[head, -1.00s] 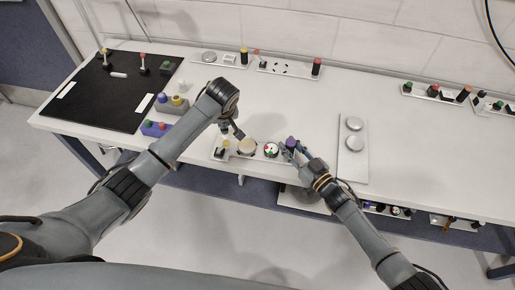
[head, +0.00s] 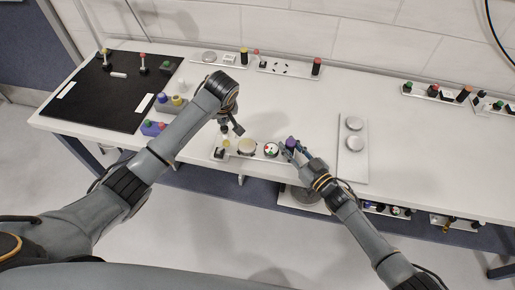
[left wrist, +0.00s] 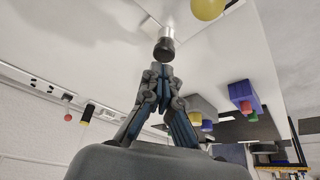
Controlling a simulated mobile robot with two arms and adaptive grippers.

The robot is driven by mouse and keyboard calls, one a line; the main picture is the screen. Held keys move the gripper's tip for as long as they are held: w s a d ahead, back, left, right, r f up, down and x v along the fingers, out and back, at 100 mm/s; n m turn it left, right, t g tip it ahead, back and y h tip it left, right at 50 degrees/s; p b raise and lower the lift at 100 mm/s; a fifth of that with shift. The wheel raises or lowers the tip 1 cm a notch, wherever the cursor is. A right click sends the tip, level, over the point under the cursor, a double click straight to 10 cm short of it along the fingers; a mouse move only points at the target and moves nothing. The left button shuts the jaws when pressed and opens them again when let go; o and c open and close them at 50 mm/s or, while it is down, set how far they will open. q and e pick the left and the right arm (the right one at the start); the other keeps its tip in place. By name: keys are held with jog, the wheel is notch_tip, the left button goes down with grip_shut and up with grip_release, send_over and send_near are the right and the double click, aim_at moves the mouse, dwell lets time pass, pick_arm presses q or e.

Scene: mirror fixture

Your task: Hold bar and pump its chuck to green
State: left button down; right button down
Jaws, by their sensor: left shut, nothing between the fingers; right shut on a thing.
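A pale plate (head: 235,157) lies near the front edge of the table. It carries a yellow knob (head: 226,144) on a black base, a round beige disc (head: 246,146) and a small dial (head: 271,150) with red and green marks. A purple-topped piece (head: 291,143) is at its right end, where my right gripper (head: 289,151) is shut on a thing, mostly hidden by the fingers. My left gripper (head: 237,130) is shut and empty above the disc. In the left wrist view, its closed fingers (left wrist: 160,72) point at a black-ended silver post (left wrist: 165,46), near a yellow ball (left wrist: 207,8).
A plate with two silver discs (head: 350,172) lies right of my right gripper. Several fixtures (head: 290,69) line the back. The middle table is clear.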

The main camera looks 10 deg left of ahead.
pick_arm(q)
jog(key=shift+r, duration=2.5)
pick_arm(e)
jog(key=c, duration=1)
grip_release()
jog(key=shift+d, duration=0.1)
